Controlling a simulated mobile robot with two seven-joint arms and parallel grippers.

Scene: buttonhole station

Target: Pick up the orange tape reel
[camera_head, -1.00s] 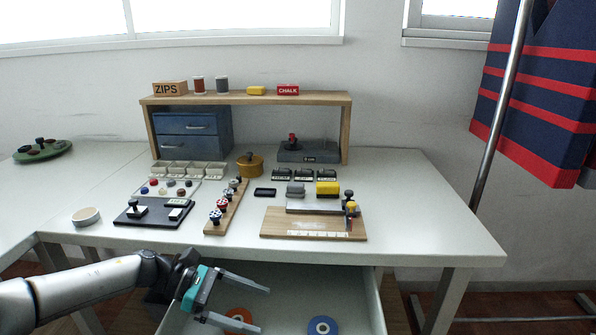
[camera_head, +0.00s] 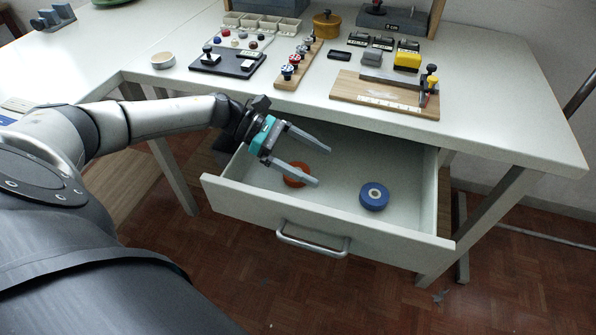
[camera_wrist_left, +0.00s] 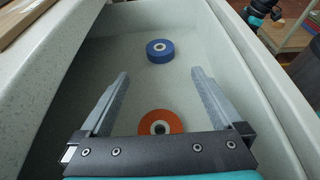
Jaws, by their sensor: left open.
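The orange tape reel (camera_head: 296,179) lies flat in the open drawer (camera_head: 330,222), partly hidden behind a finger of my left gripper in the head view. In the left wrist view the orange reel (camera_wrist_left: 161,122) shows between the two fingers, its near part hidden by the gripper body. My left gripper (camera_head: 323,167) is open and empty, over the drawer and above the orange reel. It also shows in the left wrist view (camera_wrist_left: 160,76). My right gripper is not in the head view.
A blue tape reel (camera_head: 374,196) lies in the drawer to the right of the orange one; it also shows in the left wrist view (camera_wrist_left: 160,51). The drawer's walls surround both reels. The table edge (camera_head: 400,130) overhangs the drawer's back, with a wooden board (camera_head: 385,97) above.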

